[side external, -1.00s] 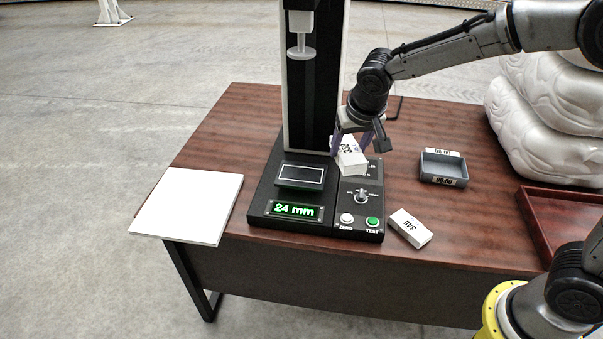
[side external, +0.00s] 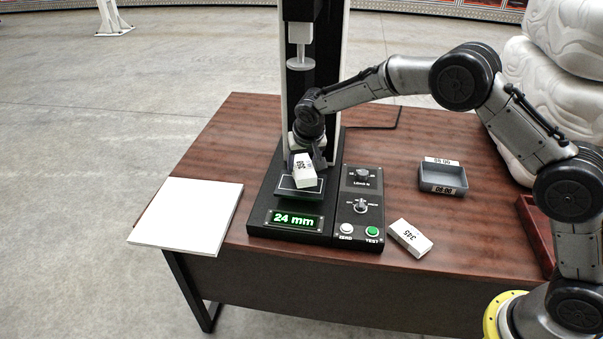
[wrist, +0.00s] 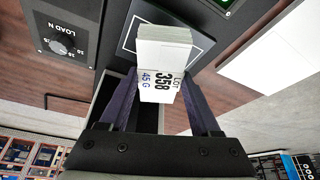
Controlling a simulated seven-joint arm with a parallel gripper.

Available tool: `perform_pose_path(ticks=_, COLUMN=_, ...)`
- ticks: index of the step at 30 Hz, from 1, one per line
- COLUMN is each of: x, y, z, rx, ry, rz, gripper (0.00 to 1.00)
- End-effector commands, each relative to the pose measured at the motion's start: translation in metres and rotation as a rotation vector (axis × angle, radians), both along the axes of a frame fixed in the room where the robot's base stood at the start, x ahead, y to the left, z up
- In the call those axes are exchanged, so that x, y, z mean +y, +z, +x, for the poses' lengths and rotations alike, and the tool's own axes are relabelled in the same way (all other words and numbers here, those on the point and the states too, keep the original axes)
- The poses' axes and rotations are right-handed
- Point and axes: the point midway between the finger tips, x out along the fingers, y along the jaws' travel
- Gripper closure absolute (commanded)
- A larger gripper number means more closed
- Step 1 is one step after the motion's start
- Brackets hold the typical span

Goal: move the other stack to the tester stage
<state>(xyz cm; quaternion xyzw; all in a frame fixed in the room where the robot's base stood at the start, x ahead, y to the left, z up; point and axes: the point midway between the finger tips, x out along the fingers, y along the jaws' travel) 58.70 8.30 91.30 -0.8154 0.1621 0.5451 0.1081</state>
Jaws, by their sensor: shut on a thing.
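My gripper (side external: 306,158) is shut on a white stack (side external: 304,171) of cards or sheets, labelled "LOT 358 45 G" in the wrist view (wrist: 160,85). The stack is over the tester stage (side external: 300,189), a dark square plate with a white outline. I cannot tell whether it touches the stage. The stage also shows behind the stack in the wrist view (wrist: 128,44). Another white stack (side external: 410,238), marked 345, lies on the table right of the tester.
The tester's (side external: 287,223) display reads 24 mm. Its round press head (side external: 300,63) hangs above the stage. A white board (side external: 187,212) lies at left. A grey tray (side external: 442,178) and a reddish-brown tray (side external: 538,228) are at right. White sacks (side external: 548,95) stand behind.

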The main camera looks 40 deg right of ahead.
Motion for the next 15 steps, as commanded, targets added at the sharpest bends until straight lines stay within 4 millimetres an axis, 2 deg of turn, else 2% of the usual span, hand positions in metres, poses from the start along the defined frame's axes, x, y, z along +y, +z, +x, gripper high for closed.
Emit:
perform_pose_path(ticks=3, x=0.001, y=-0.007, z=0.006, rx=-0.001, ry=0.0, rz=0.0, gripper=1.0)
perform_pose_path(ticks=9, x=0.001, y=-0.033, z=0.006, rx=-0.001, ry=0.0, rz=0.0, gripper=1.0)
perform_pose_path(ticks=15, x=0.001, y=-0.036, z=0.006, rx=-0.002, ry=-0.001, rz=0.0, gripper=1.0)
